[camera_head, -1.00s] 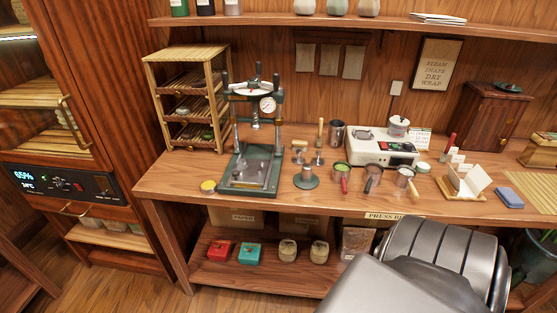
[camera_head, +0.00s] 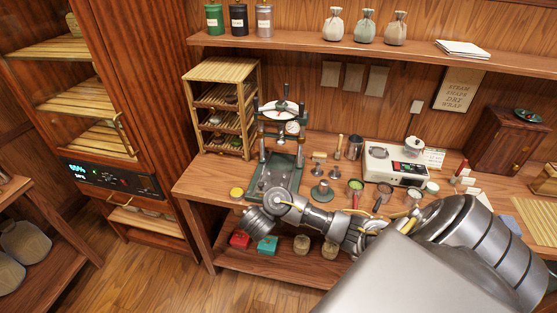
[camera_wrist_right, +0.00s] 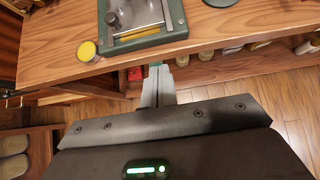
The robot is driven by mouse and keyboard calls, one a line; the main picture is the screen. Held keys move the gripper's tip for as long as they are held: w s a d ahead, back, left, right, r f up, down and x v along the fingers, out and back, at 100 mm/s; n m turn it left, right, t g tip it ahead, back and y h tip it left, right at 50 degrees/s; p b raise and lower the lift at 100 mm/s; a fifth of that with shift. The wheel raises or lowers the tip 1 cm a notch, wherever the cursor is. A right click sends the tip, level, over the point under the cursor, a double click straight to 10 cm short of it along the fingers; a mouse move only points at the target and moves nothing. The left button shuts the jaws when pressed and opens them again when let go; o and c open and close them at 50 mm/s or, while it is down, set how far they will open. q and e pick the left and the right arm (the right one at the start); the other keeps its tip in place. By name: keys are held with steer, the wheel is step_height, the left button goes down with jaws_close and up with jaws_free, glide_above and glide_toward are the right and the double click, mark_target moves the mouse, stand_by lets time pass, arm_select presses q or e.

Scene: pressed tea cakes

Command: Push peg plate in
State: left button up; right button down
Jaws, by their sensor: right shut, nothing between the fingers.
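The press (camera_head: 282,140) stands on the workbench, with a wheel and a gauge on top. In its green base lies a grey metal plate (camera_head: 276,178), partly hidden behind my right arm. In the right wrist view the plate (camera_wrist_right: 150,12) shows close up in its green frame (camera_wrist_right: 172,38), with a small round peg (camera_wrist_right: 112,19) on its left part. My right gripper (camera_wrist_right: 157,70) is shut and empty, just in front of the bench's front edge, apart from the plate. In the head view its fingers cannot be made out beyond my wrist. My left gripper is not in view.
A yellow round tin (camera_wrist_right: 87,50) sits left of the press near the bench edge. A bamboo rack (camera_head: 222,110) stands behind it at left. Red (camera_head: 240,239) and teal boxes (camera_head: 267,245) lie on the lower shelf.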

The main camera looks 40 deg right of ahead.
mark_target(286, 176)
steer(key=b+x, duration=0.3)
steer(key=x, duration=0.1)
steer(key=b+x, duration=0.3)
steer(key=x, duration=0.1)
steer(key=d+r+b+x, duration=0.1)
steer(key=b+x, duration=0.2)
steer(key=x, duration=0.1)
steer(key=shift+w+d, duration=0.1)
steer(key=shift+w, duration=0.25)
steer(key=shift+w+d+r+b, duration=0.1)
steer(key=shift+w+d+b, duration=0.25)
steer(key=shift+d, duration=0.15)
steer(key=w+d+b, duration=0.2)
steer(key=d+b, duration=0.1)
steer(key=w+d+b, duration=0.2)
steer(key=d+b, duration=0.1)
steer(key=b, duration=0.1)
steer(key=w+d+b, duration=0.2)
steer(key=d+b, duration=0.1)
steer(key=b, duration=0.1)
steer(key=shift+w+d+f, duration=0.15)
steer(key=shift+w+f, duration=0.1)
steer(key=shift+w+d+r, duration=0.1)
steer(key=shift+w+d, duration=0.05)
steer(key=shift+d, duration=0.1)
steer(key=shift+d+r, duration=0.1)
steer(key=shift+r, duration=0.05)
steer(key=shift+r, duration=0.1)
